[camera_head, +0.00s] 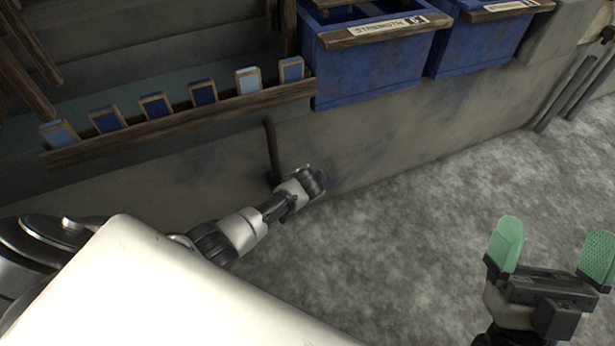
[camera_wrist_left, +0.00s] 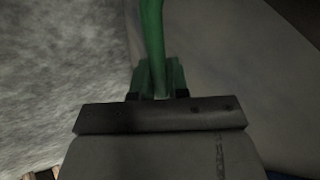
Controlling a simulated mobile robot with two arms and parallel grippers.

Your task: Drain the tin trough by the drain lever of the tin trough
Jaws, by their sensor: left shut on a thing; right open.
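A thin dark upright lever (camera_head: 271,150) stands against the front of a long grey wall in the head view. My left arm reaches to its lower part, where its fingertips are hard to see. In the left wrist view a green-looking rod (camera_wrist_left: 152,35) runs down between the fingers of my left gripper (camera_wrist_left: 160,80), which is shut on it. It appears to be the lever. My right gripper (camera_head: 551,252), with green finger pads, is open and empty at the lower right. I cannot tell which part of the grey structure (camera_head: 400,115) is the tin trough.
Blue bins (camera_head: 375,65) with wooden label bars, one reading "STRENGTH", stand above the grey wall. A wooden rail (camera_head: 180,126) holds several blue cards (camera_head: 203,92) at upper left. Dark bars (camera_head: 575,90) lean at far right. The mottled grey floor (camera_head: 420,230) is clear.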

